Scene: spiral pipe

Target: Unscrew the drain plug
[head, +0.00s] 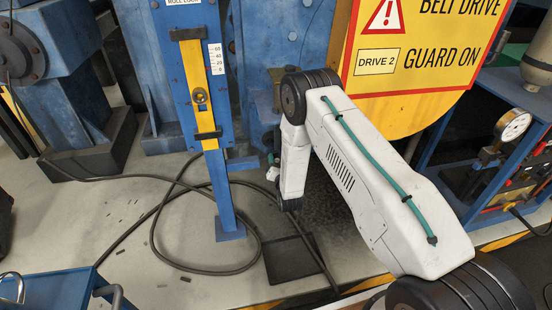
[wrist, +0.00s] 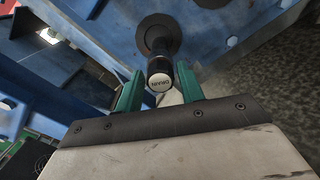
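The drain plug (wrist: 159,80) is a dark cylinder with a pale round end face lettered "DRAIN", which appears upside down in the wrist view. It sticks out of a dark round flange (wrist: 158,32) on blue metalwork. My gripper (wrist: 160,72) is open, with one green finger to the left of the plug's end and one to the right. Visible gaps separate the fingers from the plug, and I cannot tell how far they overlap its length. In the head view my arm hides the plug, and I cannot make out the gripper clearly there.
A dark shallow tray (head: 291,260) lies on the floor below my arm. A black hose (head: 155,225) loops across the floor around a blue post (head: 222,190). A yellow belt guard (head: 410,100) and a gauge (head: 513,127) stand to the right.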

